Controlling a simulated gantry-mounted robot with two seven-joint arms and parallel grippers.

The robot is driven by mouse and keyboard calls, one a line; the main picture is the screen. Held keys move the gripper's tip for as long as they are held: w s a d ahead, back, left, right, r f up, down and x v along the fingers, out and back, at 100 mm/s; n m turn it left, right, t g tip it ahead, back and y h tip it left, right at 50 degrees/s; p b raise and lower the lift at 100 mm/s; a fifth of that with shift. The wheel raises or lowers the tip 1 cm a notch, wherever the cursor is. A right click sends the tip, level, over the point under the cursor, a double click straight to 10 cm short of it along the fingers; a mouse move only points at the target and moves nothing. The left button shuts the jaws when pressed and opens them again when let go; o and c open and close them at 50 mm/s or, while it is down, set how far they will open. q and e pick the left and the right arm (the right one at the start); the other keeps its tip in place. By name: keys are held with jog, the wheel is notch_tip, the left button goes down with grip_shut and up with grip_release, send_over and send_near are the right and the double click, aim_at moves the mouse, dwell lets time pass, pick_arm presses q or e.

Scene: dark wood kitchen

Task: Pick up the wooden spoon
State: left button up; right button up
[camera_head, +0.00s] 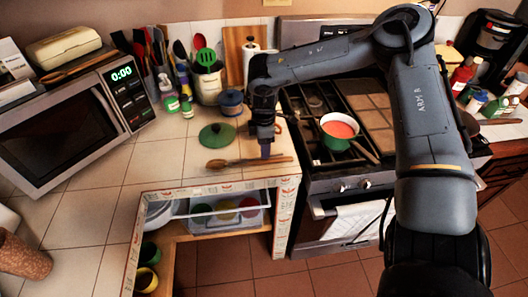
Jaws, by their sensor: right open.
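A wooden spoon (228,163) lies flat on the tiled counter (160,160) near its front edge, with its wider end to the left and its handle to the right. My right gripper (264,154) is open and points down at the handle half of the spoon. Its fingers overlap the handle in the picture and hide a short part of it. I cannot tell whether they touch it. My left gripper is out of view.
A green lid (217,135) and a blue pot (231,103) stand just behind the spoon. The stove with a green pan (337,138) is to the right. A microwave (70,125) fills the left, with another wooden utensil (80,66) on top.

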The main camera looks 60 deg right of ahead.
aim_at(264, 161)
jog(key=shift+r+p, duration=0.3)
jog(key=shift+r, duration=2.3)
